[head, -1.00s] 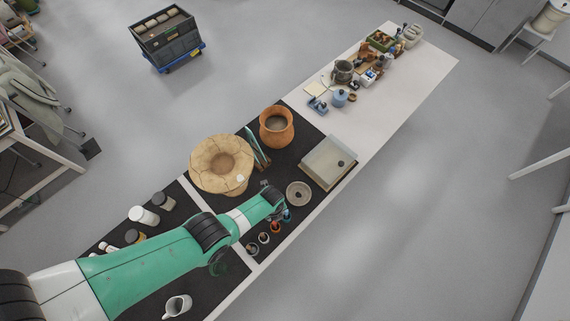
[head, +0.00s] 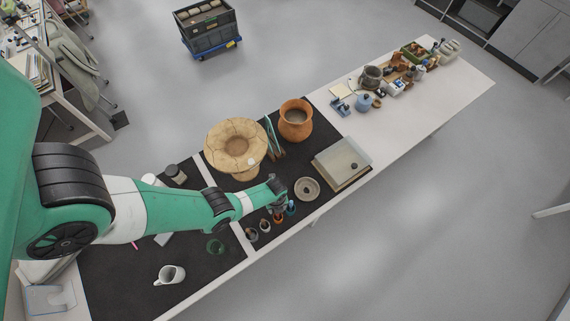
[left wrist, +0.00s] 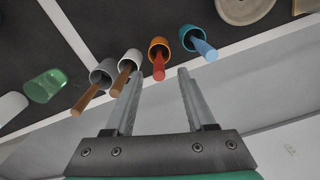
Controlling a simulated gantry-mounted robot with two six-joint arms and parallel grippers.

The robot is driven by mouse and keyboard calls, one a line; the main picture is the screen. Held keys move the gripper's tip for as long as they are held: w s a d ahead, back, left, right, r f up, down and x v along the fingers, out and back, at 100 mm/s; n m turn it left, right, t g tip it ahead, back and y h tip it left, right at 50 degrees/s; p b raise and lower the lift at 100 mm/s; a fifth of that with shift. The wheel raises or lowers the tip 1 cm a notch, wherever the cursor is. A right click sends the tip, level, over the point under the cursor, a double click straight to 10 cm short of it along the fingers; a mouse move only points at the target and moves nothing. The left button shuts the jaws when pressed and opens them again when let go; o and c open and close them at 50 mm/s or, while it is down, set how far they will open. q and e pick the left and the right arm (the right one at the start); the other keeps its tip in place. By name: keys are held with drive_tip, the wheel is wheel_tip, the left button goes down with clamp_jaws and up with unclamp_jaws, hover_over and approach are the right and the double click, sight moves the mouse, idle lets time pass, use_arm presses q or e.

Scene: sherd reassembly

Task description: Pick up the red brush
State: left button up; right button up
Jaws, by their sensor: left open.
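The red brush (left wrist: 158,66) leans out of an orange cup (left wrist: 158,46) in the left wrist view, its handle end toward me. My left gripper (left wrist: 159,75) is open and empty. Its two fingertips lie on either side of the red handle in that picture; I cannot tell how much depth separates them. In the head view my left gripper (head: 281,203) is over the row of cups at the front edge of the table, and the orange cup (head: 278,218) is partly hidden. My right gripper is in neither view.
A white cup (left wrist: 130,60) and a grey cup (left wrist: 102,73) with brown-handled brushes stand left of the orange cup. A blue brush (left wrist: 204,48) stands to its right. A round dish (head: 307,188), clay pot (head: 295,120) and white jug (head: 170,274) are on the table.

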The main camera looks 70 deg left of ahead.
sight(278, 215)
use_arm(q)
drive_tip(key=shift+s+f, duration=0.1)
drive_tip(key=shift+f, duration=0.1)
drive_tip(key=shift+f+b, duration=0.35)
wheel_tip(278, 215, down, 5)
drive_tip(key=b, duration=0.4)
drive_tip(key=shift+d+r, duration=0.15)
drive_tip(key=shift+r, duration=0.2)
clamp_jaws()
